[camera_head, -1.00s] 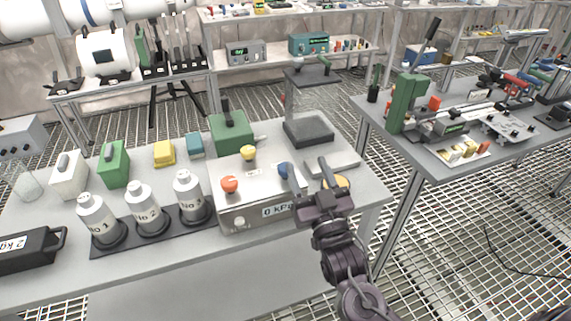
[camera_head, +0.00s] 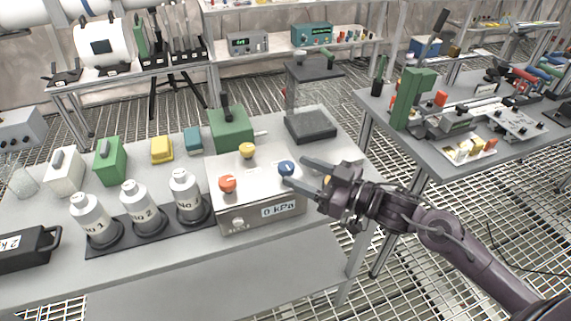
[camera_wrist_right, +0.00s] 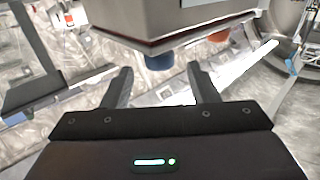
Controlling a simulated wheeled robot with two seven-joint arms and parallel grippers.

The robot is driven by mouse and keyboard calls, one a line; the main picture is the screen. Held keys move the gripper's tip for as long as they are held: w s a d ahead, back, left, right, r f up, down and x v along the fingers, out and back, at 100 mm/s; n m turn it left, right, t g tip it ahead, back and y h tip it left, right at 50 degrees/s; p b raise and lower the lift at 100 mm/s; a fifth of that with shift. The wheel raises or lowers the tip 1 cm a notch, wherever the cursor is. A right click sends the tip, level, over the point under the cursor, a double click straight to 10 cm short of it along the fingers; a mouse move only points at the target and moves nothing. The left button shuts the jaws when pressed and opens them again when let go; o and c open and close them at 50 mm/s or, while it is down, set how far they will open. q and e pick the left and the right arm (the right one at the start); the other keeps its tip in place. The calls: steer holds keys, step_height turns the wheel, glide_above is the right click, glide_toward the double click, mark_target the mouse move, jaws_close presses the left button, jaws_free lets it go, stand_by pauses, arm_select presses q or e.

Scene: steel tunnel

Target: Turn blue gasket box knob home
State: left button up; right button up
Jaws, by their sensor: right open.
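The gasket box (camera_head: 240,213) is a pale metal box on the table with an orange knob (camera_head: 227,183), a yellow knob (camera_head: 247,150) and a blue knob (camera_head: 286,168) on top. Its front label reads 0 kPa. My right gripper (camera_head: 297,172) comes in from the right, open, its fingertips close to the blue knob. I cannot tell whether they touch it. In the right wrist view the gripper (camera_wrist_right: 158,88) is open and empty between its fingers, with the blue knob (camera_wrist_right: 159,60) ahead of them and the orange knob (camera_wrist_right: 218,36) beyond. My left gripper is not in view.
Three white bottles (camera_head: 138,205) stand in a dark rack left of the box. A green box (camera_head: 232,130) with a dark lever stands behind it. A dark-plated stand (camera_head: 310,126) is at the back right. A second bench (camera_head: 450,170) stands to the right.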

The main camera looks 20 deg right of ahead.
mark_target(286, 165)
steer(key=shift+x, duration=2.3)
steer(key=c, duration=1)
